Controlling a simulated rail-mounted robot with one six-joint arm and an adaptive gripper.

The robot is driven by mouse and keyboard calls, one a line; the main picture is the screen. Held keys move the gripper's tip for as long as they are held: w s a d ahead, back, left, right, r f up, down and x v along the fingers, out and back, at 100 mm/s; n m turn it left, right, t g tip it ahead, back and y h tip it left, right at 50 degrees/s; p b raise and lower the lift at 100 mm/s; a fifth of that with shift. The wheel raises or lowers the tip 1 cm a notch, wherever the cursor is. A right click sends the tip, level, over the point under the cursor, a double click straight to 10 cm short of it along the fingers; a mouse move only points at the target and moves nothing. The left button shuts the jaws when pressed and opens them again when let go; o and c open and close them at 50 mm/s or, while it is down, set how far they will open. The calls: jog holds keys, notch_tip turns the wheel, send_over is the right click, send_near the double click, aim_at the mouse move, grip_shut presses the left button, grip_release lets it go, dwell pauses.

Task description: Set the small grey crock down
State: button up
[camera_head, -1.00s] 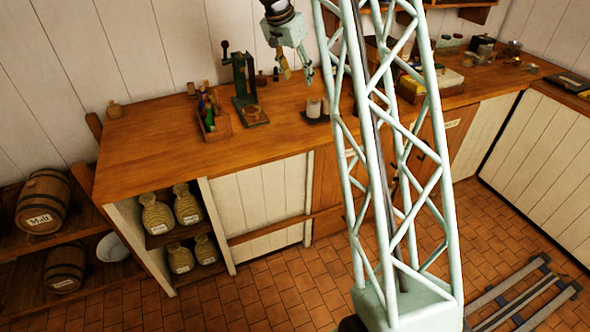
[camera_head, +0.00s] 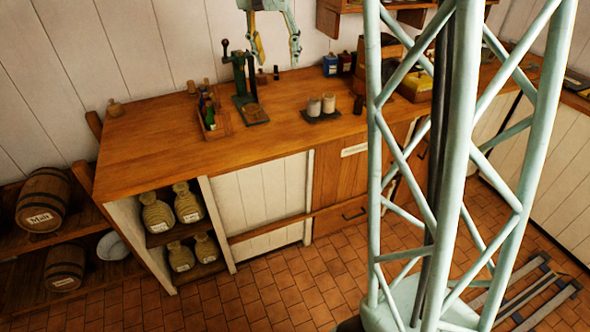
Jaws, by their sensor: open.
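Two small pale grey crocks stand upright side by side on a dark flat tray on the wooden counter: a left crock (camera_head: 314,106) and a right crock (camera_head: 328,103). I cannot tell from the picture which is the one named. The dark tray (camera_head: 322,117) shows its front edge. My gripper (camera_head: 277,57) is at the top of the view, up and to the left of the crocks. Its two fingers are spread apart with nothing between them, and it touches neither crock.
A green lever press (camera_head: 243,78) stands left of the tray, with a wooden bottle caddy (camera_head: 215,126) beside it. A dark cylinder (camera_head: 358,105) stands just right of the tray. My lattice column hides part of the right counter.

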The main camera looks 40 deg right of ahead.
jog(key=s+a+r+n+y, duration=0.1)
jog(key=s+a+r+n, duration=0.15)
jog(key=s+a, duration=0.55)
jog(key=s+a+r+n, duration=0.2)
jog(key=s+a+r, duration=0.25)
jog(key=s, duration=0.45)
jog(key=s+a+f+n, duration=0.1)
jog(key=s+a, duration=0.3)
jog(key=s, duration=0.4)
jog(key=s+a+f+n+t+y, duration=0.1)
jog(key=s+a, duration=0.3)
jog(key=s, duration=0.5)
jog(key=s+a+f+n+y, duration=0.1)
jog(key=s+a+f+n, duration=0.2)
jog(key=s, duration=0.6)
jog(key=shift+s+a+t, duration=0.2)
jog(key=shift+a+t, duration=0.1)
jog(key=shift+a, duration=0.4)
jog(key=shift+w+n, duration=0.15)
jog(key=shift+n, duration=0.1)
jog(key=shift+f+b, duration=1.4)
jog(key=shift+b, duration=0.15)
